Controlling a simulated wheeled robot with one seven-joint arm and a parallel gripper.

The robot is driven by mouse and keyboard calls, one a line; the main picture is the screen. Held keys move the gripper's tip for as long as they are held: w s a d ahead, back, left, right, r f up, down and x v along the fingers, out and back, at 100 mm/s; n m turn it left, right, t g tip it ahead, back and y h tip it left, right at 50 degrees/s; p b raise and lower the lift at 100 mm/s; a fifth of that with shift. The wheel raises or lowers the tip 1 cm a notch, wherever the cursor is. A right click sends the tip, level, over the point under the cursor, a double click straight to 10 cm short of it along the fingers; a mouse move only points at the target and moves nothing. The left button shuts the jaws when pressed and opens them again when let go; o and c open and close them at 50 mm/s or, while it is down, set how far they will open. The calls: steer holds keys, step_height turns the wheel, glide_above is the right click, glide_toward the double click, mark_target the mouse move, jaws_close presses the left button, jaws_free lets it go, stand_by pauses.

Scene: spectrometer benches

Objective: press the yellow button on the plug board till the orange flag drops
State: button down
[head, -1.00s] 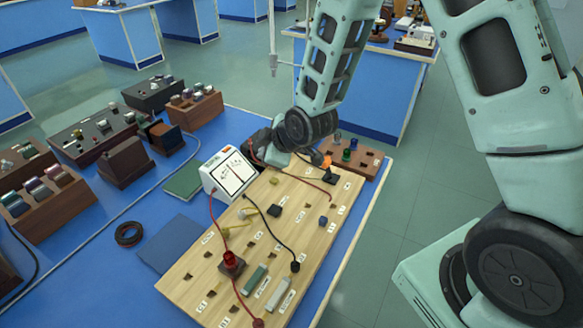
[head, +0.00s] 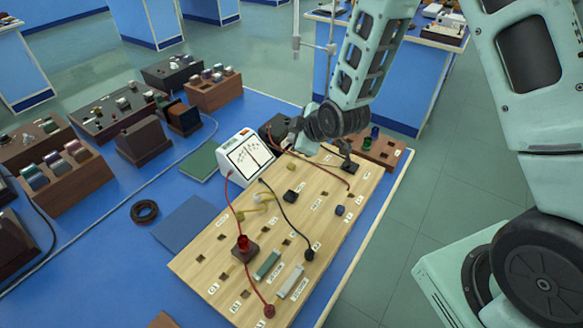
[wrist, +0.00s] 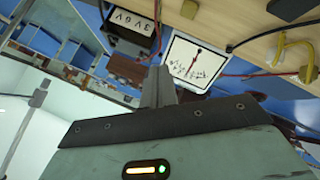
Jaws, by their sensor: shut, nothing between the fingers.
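The pale wooden plug board (head: 215,262) lies on the blue bench. A small yellowish block (head: 290,168) sits near its far left edge and may be the yellow button; it is too small to be sure. I see no orange flag now. A dark upright piece (head: 344,148) stands over a black base at the board's far end. My gripper's fingers (wrist: 158,84) are shut and empty in the wrist view. In the head view my gripper is at the board's far end, beside the white meter (head: 245,157), its fingertips largely hidden; contact cannot be told.
Red and black leads cross the board, with a red lamp block (head: 243,246) and yellow links (head: 257,197) on it. A dark box (head: 272,126) stands behind the meter. A wooden block with coloured terminals (head: 382,148) is at the far right.

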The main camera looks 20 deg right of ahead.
steer(key=b, duration=0.5)
glide_above(294, 170)
step_height(294, 170, down, 7)
steer(key=shift+r, duration=0.15)
stand_by(1.5)
steer(key=shift+f, duration=0.4)
steer(key=shift+f+b, duration=0.45)
steer(key=shift+b, duration=0.2)
stand_by(0.4)
steer(key=shift+r, duration=0.15)
steer(key=shift+r+p, duration=0.6)
steer(key=shift+r, duration=0.15)
step_height(294, 170, up, 5)
steer(key=p, duration=0.3)
stand_by(0.4)
